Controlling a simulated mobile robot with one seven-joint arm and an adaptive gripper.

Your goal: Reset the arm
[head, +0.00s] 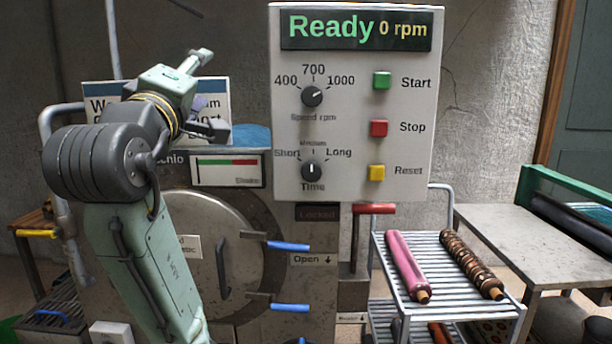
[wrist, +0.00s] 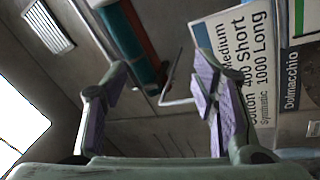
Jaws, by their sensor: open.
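My arm rises at the left of the head view, and my gripper (head: 210,93) is raised in front of the machine, left of the control panel (head: 350,185). Its two fingers are spread wide with nothing between them. In the wrist view my gripper (wrist: 160,82) also shows open and empty, with purple pads on the fingers. The panel reads "Ready" and "0 rpm". It has a speed knob (head: 312,96), a time knob (head: 312,171), and green, red and yellow buttons. The round machine door (head: 205,225) is partly hidden by my arm.
A sign (head: 100,92) stands behind my gripper; it also shows in the wrist view (wrist: 235,50). A wire cart (head: 395,276) with a pink roll (head: 405,262) and a brown patterned roll (head: 468,262) stands right of the machine. A grey table (head: 500,228) stands farther right.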

